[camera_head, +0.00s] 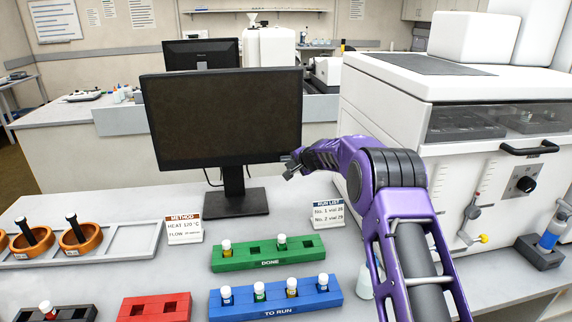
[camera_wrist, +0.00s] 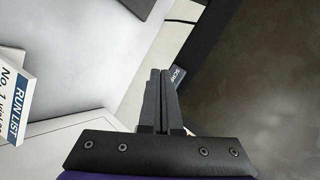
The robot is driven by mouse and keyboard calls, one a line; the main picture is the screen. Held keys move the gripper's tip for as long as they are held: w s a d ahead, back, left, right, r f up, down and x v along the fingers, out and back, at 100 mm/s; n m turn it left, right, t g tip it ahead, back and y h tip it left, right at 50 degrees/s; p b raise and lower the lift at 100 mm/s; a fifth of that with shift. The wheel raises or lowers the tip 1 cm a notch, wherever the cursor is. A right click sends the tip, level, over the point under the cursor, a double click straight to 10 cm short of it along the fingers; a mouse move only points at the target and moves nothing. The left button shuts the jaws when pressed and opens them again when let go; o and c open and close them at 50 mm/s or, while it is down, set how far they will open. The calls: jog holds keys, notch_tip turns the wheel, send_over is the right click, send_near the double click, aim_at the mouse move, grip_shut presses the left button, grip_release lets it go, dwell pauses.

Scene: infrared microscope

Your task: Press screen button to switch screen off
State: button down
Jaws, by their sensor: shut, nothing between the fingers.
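The monitor (camera_head: 222,118) stands on a black base on the bench, its screen dark and blank. My gripper (camera_head: 290,164) is at the bezel's lower right corner, with its fingers shut and empty. In the wrist view the shut fingertips of my gripper (camera_wrist: 162,72) point at the black bezel (camera_wrist: 204,42), with the dark screen (camera_wrist: 262,70) to the right.
A run list card (camera_head: 327,213) stands below my gripper. A green rack (camera_head: 268,257) and a blue rack (camera_head: 276,303) hold vials in front of the monitor. A large white instrument (camera_head: 400,105) stands to the right, close to my arm.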

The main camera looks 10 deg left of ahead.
jog(key=s+b, duration=0.2)
jog(key=s+d+b, duration=0.1)
jog(key=s+b, duration=0.1)
dwell(0.3)
jog(key=shift+w, duration=0.1)
